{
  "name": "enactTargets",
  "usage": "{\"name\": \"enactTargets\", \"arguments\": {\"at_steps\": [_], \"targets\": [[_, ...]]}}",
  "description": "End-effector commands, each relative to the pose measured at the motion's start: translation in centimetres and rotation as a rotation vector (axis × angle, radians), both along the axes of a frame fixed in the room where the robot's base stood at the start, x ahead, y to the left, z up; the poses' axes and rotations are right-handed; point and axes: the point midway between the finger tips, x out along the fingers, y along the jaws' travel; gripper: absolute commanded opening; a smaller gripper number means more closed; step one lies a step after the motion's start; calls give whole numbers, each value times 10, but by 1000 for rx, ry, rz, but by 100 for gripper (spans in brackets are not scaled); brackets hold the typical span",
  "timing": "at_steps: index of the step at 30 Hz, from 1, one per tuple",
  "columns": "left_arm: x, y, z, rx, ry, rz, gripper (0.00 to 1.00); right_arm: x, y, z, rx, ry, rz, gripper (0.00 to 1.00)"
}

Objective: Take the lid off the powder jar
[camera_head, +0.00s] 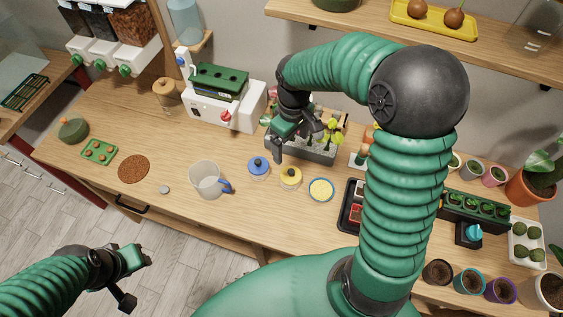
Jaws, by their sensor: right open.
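A small jar with a blue lid and dark knob (258,166) stands mid-table. To its right are a jar with a yellow lid and dark knob (290,177) and a round blue-rimmed container with yellow contents (321,189). I cannot tell which holds powder. My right gripper (277,146) is open and empty, fingers pointing down, just behind and above the blue- and yellow-lidded jars. It appears apart from both lids. My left gripper (138,280) is open and empty, low over the floor in front of the table.
A clear jug with blue handle (207,179) stands left of the jars. A grey planter (318,150) is close behind my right gripper, beside a white machine (225,105). A black tray (349,208) lies to the right, partly hidden by my arm. The table's front strip is clear.

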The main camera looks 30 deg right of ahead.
Motion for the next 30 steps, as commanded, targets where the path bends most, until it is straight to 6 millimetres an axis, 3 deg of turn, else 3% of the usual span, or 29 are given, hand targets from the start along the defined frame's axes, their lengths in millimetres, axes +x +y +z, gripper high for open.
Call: {"name": "enactTargets", "arguments": {"at_steps": [6, 10, 16, 22, 30], "targets": [[0, 0, 1, 0, 0, 0, 36, 0, 0, -59, 3, 8, 0, 89], [0, 0, 1, 0, 1, 0, 36, 3, 1, -87, 3, 8, 0, 89], [0, 0, 5, 0, 0, 0, 36, 3, 1, -109, 3, 7, 0, 89], [0, 0, 10, 0, 0, 0, 36, 3, 3, -143, 2, 5, 0, 89], [0, 0, 9, 0, 0, 0, 36, 5, 2, -150, 1, 3, -1, 89]]}}
